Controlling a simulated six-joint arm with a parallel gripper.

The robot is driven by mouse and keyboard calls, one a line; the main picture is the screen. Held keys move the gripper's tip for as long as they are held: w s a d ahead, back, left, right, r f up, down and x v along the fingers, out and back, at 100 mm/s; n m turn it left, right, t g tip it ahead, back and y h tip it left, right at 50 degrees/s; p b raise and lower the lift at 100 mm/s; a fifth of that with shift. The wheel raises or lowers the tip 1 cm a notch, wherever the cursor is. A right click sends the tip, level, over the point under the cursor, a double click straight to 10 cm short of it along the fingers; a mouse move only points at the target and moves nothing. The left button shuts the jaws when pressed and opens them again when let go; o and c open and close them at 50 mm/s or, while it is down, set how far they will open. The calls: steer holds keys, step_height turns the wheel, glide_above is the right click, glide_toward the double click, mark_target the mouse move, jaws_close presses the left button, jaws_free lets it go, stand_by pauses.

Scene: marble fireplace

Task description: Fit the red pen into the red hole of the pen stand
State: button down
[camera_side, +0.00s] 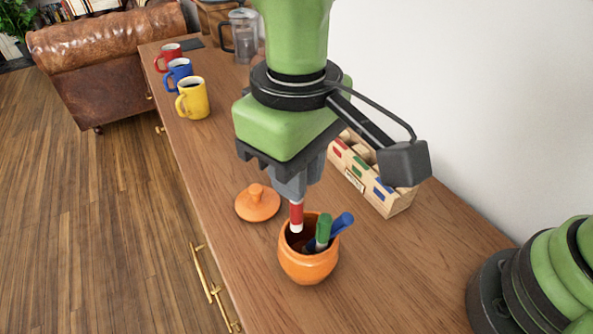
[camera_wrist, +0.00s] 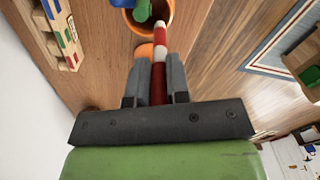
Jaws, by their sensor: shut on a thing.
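My gripper (camera_side: 296,192) is shut on the red pen (camera_side: 296,214), which points down and has a white band. The pen's lower end is at the mouth of the orange pot (camera_side: 308,268); how far inside it reaches is hard to tell. In the wrist view the red pen (camera_wrist: 159,85) lies between the fingers of my gripper (camera_wrist: 157,75), its far end overlapping the pot's opening (camera_wrist: 169,14). The wooden pen stand (camera_side: 396,205), with red, green and blue marks, is behind and right of my gripper, partly hidden. It also shows in the wrist view (camera_wrist: 60,48).
A green pen (camera_side: 323,228) and a blue pen (camera_side: 342,222) lean in the pot. An orange lid (camera_side: 258,203) lies beside it. Yellow (camera_side: 193,98), blue (camera_side: 178,74) and red (camera_side: 168,57) mugs stand farther back. The wooden top (camera_side: 385,285) is clear in front; a wall is right.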

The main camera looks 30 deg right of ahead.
steer(key=shift+r, duration=0.1)
steer(key=shift+r, duration=1.55)
steer(key=w+d+f, duration=0.3)
steer(key=w+d, duration=1.2)
steer(key=d, duration=0.4)
step_height(320, 180, down, 10)
steer(key=d, duration=0.2)
